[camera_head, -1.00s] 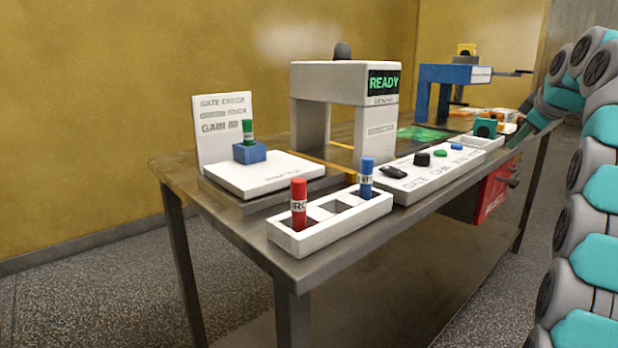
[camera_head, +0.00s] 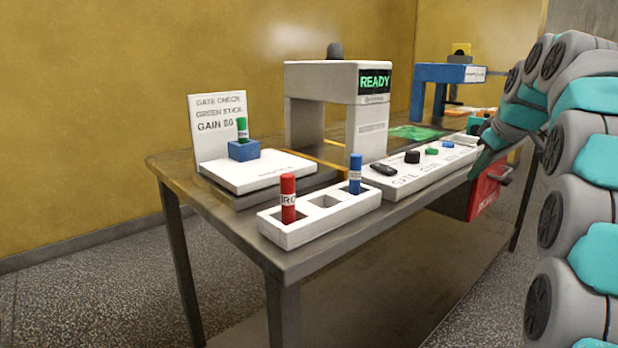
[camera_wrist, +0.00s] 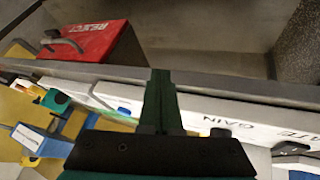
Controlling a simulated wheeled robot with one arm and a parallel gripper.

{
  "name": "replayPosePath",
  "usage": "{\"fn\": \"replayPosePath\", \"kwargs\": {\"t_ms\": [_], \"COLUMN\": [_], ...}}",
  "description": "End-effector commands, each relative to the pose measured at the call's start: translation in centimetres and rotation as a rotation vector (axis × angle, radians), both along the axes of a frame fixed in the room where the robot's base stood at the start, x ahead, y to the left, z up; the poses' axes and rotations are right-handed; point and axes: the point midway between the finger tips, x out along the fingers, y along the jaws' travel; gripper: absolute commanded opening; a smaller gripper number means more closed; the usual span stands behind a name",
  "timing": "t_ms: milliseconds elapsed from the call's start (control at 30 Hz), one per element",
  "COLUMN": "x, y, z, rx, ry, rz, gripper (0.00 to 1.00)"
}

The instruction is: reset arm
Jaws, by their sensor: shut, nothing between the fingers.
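My teal and grey arm fills the right side of the head view, reaching over the far right part of the table (camera_head: 240,228). My gripper (camera_wrist: 160,80) is in the wrist view, its dark green fingers together with nothing between them. It is over the front edge of the white control panel (camera_wrist: 205,105), close to the red reject box (camera_wrist: 88,42).
A white rack (camera_head: 272,232) holds a red stick (camera_head: 288,200) and a blue stick (camera_head: 355,174). A green stick (camera_head: 242,130) stands in a blue block (camera_head: 244,151) on a white plate. A grey arch (camera_head: 320,75) shows READY. The floor in front is clear.

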Motion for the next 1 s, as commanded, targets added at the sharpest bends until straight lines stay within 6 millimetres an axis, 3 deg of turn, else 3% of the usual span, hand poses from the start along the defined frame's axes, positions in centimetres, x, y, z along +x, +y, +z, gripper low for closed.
{"fn": "replayPosePath", "kwargs": {"t_ms": [33, 267, 467, 700, 1000], "x": [-1.0, -5.3, -11.2, -20.2, -33.1], "y": [1.6, 7.1, 12.0, 16.8, 20.2], "z": [-0.8, -4.9, -9.7, -15.7, -23.5], "rx": [0.021, 0.104, 0.155, 0.176, 0.144], "ry": [0.028, 0.153, 0.285, 0.446, 0.630], "rz": [-0.010, -0.079, -0.153, -0.248, -0.373], "gripper": [0.00, 0.00, 0.00, 0.00, 0.00]}}
